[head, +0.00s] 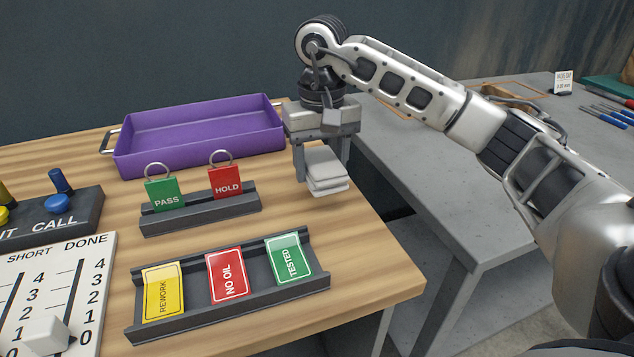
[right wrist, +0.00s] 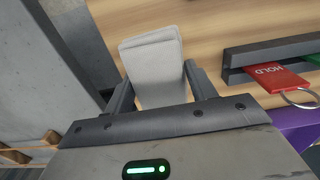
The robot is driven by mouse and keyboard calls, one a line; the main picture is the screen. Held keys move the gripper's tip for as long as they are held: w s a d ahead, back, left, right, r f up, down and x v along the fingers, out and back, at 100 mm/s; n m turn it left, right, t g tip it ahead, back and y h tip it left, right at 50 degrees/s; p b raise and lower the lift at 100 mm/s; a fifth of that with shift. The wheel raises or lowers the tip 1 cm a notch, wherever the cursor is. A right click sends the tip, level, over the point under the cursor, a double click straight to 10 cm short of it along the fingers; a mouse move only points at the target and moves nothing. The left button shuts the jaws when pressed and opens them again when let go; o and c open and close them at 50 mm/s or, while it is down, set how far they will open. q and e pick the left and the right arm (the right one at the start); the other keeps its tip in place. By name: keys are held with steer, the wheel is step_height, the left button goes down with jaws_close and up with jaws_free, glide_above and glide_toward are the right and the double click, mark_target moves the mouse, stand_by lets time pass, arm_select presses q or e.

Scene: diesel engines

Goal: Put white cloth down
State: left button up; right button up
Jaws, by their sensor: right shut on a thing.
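A folded white cloth (head: 326,174) is between the fingers of my right gripper (head: 322,160), near the right edge of the wooden table. In the right wrist view the white cloth (right wrist: 153,66) sits between both fingers of the right gripper (right wrist: 157,85), with its folded end pointing away from the palm. The fingers point down. Whether the cloth touches the table top is hard to tell. My left gripper does not show.
A purple tray (head: 200,133) stands behind. A rack (head: 200,211) holds PASS and HOLD tags; a longer rack (head: 228,298) holds REWORK, NO OIL and TESTED cards. A SHORT/DONE board (head: 54,300) lies left. A grey table (head: 450,170) stands right, across a gap. Wood right of the racks is bare.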

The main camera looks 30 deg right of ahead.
mark_target(317, 155)
steer(key=shift+w+d+f, duration=0.15)
steer(key=shift+w+f, duration=0.55)
steer(key=shift+f, duration=0.15)
steer(key=shift+w+d+f, duration=0.1)
steer(key=shift+w+f, duration=0.05)
steer(key=shift+f, duration=0.8)
steer(key=shift+w+f, duration=0.1)
steer(key=shift+f, duration=0.8)
steer(key=shift+f, duration=0.2)
steer(key=o, duration=1)
step_height(317, 155, up, 12)
steer(key=shift+r+p, duration=0.25)
steer(key=shift+p, duration=0.3)
